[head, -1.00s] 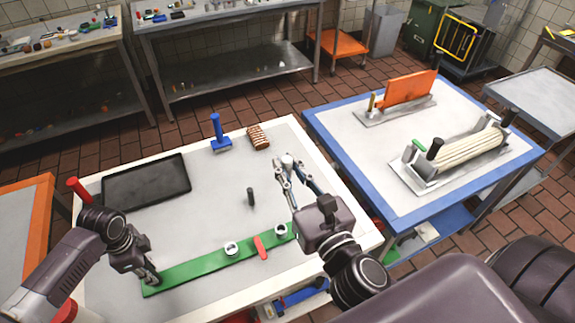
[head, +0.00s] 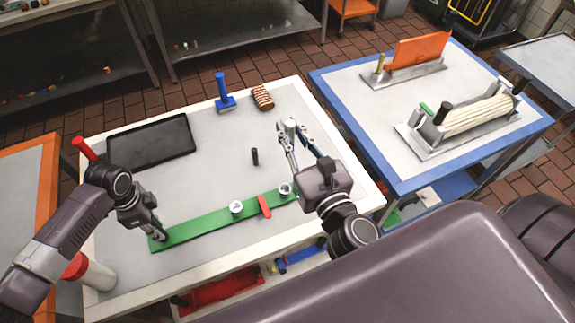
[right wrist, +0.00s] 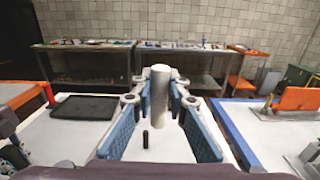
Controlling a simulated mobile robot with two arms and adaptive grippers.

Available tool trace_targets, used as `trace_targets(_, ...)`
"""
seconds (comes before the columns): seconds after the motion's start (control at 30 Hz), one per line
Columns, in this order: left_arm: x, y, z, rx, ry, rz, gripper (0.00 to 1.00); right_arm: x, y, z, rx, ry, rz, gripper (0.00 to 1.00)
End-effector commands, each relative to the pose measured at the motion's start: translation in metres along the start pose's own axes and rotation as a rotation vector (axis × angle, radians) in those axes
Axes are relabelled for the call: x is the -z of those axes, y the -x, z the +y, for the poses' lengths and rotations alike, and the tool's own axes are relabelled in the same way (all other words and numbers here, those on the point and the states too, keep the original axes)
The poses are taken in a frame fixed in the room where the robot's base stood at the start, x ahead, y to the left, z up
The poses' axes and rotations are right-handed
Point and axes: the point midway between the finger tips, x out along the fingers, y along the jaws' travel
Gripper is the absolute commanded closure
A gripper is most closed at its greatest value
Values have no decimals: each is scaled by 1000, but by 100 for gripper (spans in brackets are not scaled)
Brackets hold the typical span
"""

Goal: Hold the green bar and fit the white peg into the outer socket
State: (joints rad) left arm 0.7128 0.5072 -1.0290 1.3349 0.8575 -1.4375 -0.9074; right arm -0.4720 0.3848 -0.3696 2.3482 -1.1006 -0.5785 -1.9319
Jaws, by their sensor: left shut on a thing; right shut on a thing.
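The green bar (head: 205,228) lies across the front of the table, with two white ring sockets on it, one near its middle (head: 236,206) and one near its right end (head: 285,190). My left gripper (head: 158,232) is shut on the bar's left end. My right gripper (head: 294,132) is shut on the white peg (head: 290,125), beyond the right socket and apart from it.
A red piece (head: 264,206) lies across the bar between the sockets. A small black peg (head: 255,156) stands on the table (head: 215,145). A black tray (head: 150,142), a blue-handled tool (head: 223,98) and a brown ridged block (head: 262,98) are farther back.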

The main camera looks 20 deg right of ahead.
Motion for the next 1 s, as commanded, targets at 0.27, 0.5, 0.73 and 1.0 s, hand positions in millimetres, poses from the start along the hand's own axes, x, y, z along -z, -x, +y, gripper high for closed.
trace_targets(0.27,0,0,0,0,-1,0,100,90,-30,-1,-7,3,1,100)
trace_targets(0.5,0,0,0,0,-1,0,100,154,-44,-4,-73,11,-12,100)
trace_targets(0.73,0,0,0,0,0,0,100,186,-48,-7,-125,14,-9,100)
trace_targets(1.0,0,0,0,1,0,0,100,223,-49,-7,-135,14,-6,100)
